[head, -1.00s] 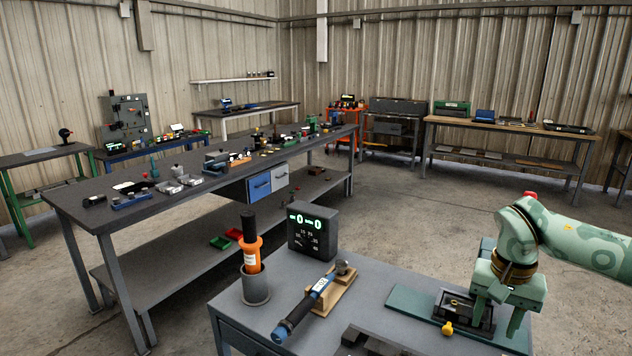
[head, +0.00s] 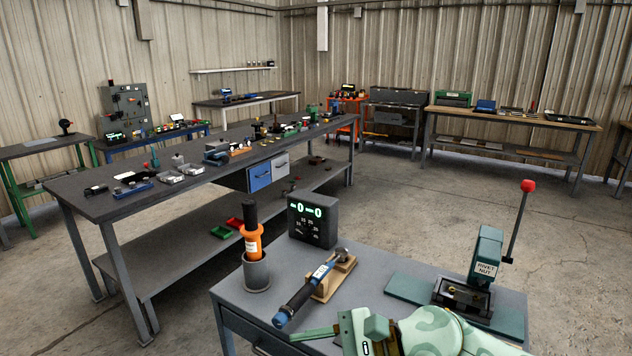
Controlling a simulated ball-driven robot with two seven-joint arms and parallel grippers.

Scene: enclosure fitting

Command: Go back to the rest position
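My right gripper (head: 308,333) is low at the bottom edge, over the front of the near grey bench (head: 225,292). Its arm comes in from the bottom right. One pale green finger points left, just below the torque wrench's blue handle end. The other finger is not clearly visible, so its opening cannot be judged. I see nothing held. The rivet nut press (head: 487,258), with its red-knobbed lever (head: 528,186) raised, stands on a green plate (head: 408,287) at the bench's right, clear of the gripper. My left gripper is out of view.
A blue-handled torque wrench (head: 303,293) rests on a wooden cradle (head: 335,277). An orange tool (head: 252,240) stands in a grey cup (head: 257,275). A black display box (head: 313,221) is at the back edge. A long workbench (head: 75,185) with parts stands behind left; floor at right is open.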

